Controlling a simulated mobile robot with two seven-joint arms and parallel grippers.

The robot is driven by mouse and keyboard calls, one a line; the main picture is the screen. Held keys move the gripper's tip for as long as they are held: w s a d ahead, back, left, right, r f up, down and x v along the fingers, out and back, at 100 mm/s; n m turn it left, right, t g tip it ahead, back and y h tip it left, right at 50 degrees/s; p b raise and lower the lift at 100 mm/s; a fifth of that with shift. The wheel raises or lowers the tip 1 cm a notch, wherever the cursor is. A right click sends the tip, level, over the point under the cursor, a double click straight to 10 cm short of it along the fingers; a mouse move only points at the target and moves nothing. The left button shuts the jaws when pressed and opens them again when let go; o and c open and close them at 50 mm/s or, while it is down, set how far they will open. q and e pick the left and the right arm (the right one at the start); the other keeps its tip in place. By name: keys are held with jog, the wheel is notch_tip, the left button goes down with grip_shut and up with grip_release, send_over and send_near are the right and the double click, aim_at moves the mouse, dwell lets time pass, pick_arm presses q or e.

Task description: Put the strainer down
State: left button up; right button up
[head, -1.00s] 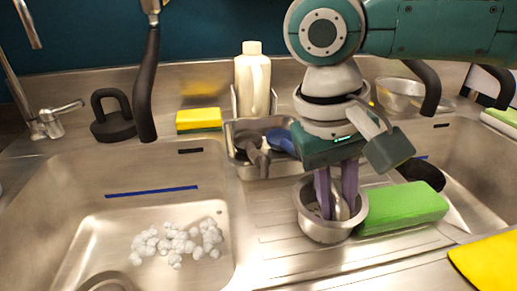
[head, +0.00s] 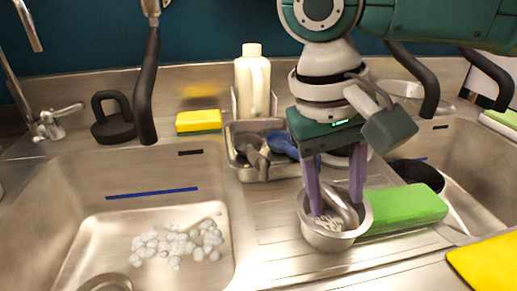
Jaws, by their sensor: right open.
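A small round metal cup (head: 334,240) stands on the ribbed drainboard between the two sinks. It appears to be the strainer, with light slot-like marks showing in its bottom. A shiny curved metal piece shows inside it; I cannot tell whether it is a separate thing. My right gripper (head: 337,205) points down at the cup with its two purple fingers spread apart. The left finger reaches inside the cup. The right finger is at its right side; I cannot tell whether it is inside the rim. My left gripper is not in view.
A green block (head: 405,208) lies against the cup's right side. A metal tray (head: 250,173) with utensils, a yellow sponge (head: 199,121) and a cream bottle (head: 252,82) stand behind. White lumps (head: 175,243) lie in the left sink. A yellow cloth (head: 488,265) lies front right.

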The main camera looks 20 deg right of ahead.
jog(key=p+v, duration=0.1)
jog(key=v, duration=0.8)
jog(key=s+a+f+n+y, duration=0.1)
jog(key=s+a+f, duration=0.1)
jog(key=a+f, duration=0.1)
jog(key=s+a+f+n+t+y, duration=0.1)
jog(key=s+a+f+n+y, duration=0.1)
jog(key=a, duration=0.3)
jog(key=s+a+f+n+t+y, duration=0.1)
jog(key=s+a+f+n+y, duration=0.1)
jog(key=s+a+f, duration=0.1)
jog(key=shift+s+a+f, duration=0.2)
jog(key=shift+a+f, duration=0.25)
jog(key=s+d, duration=0.1)
jog(key=s+d+f+t, duration=0.1)
jog(key=shift+s+f+y, duration=0.25)
jog(key=shift+s+y, duration=0.05)
jog(key=shift+y, duration=0.1)
jog(key=s+d+f+t+h, duration=0.1)
jog(key=s+d+h, duration=0.2)
jog(key=d, duration=0.6)
jog(key=s, duration=0.2)
jog(key=shift+s+f, duration=0.25)
jog(key=shift+s, duration=0.15)
